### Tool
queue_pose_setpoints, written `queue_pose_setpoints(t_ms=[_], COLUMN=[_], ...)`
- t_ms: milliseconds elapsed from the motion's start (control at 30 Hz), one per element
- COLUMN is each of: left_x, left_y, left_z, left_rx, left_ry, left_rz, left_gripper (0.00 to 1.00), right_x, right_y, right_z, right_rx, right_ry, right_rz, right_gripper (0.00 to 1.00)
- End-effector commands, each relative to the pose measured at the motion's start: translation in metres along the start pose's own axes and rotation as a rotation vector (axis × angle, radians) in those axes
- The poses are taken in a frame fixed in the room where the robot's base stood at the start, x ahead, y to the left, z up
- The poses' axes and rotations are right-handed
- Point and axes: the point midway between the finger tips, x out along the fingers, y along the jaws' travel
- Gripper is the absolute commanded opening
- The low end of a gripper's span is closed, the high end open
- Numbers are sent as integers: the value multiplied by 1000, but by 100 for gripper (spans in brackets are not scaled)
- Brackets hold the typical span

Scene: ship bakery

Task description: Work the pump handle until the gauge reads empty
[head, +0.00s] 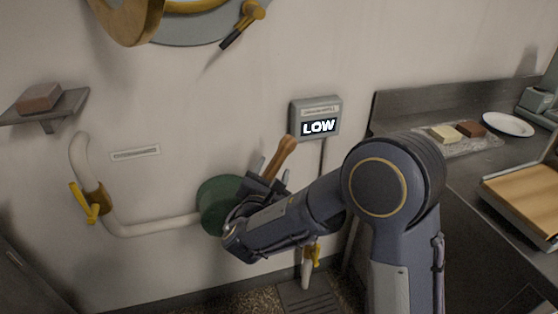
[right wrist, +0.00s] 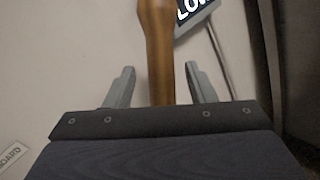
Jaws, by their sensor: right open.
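The pump handle (head: 281,156) is a brown wooden lever, tilted up and to the right from the green pump body (head: 213,198) on the wall. My right gripper (head: 271,173) is open with its fingers on either side of the handle. In the right wrist view the handle (right wrist: 158,55) stands between the two fingertips (right wrist: 159,80), with a gap visible on each side. The gauge (head: 318,126) on the wall above reads LOW; part of it also shows in the right wrist view (right wrist: 192,12). My left gripper is not in view. My right forearm hides part of the pump.
A white pipe (head: 150,228) with a yellow valve lever (head: 84,203) runs along the wall at left. A shelf (head: 62,108) holds a brown block. At right, a counter (head: 395,108) bears blocks, a plate (head: 508,124) and a wooden board.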

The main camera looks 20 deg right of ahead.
Motion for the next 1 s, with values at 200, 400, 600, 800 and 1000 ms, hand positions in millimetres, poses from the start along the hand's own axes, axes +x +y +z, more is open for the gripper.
queue_pose_setpoints(t_ms=[200, 400, 600, 800, 1000], left_x=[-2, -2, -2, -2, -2], left_y=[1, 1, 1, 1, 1], left_z=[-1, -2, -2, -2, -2], left_rx=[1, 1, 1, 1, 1], left_ry=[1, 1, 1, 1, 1], left_rz=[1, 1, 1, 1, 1], left_gripper=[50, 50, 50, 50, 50], right_x=[36, 52, 54, 54, 54], right_y=[-1, -1, -1, -1, -1], right_z=[0, 0, 0, 0, 0], right_rx=[0, 0, 0, 0, 0], right_ry=[0, 1, 1, 1, 1], right_rz=[-5, -3, -3, -3, -3], right_gripper=[50, 50, 50, 34, 8])
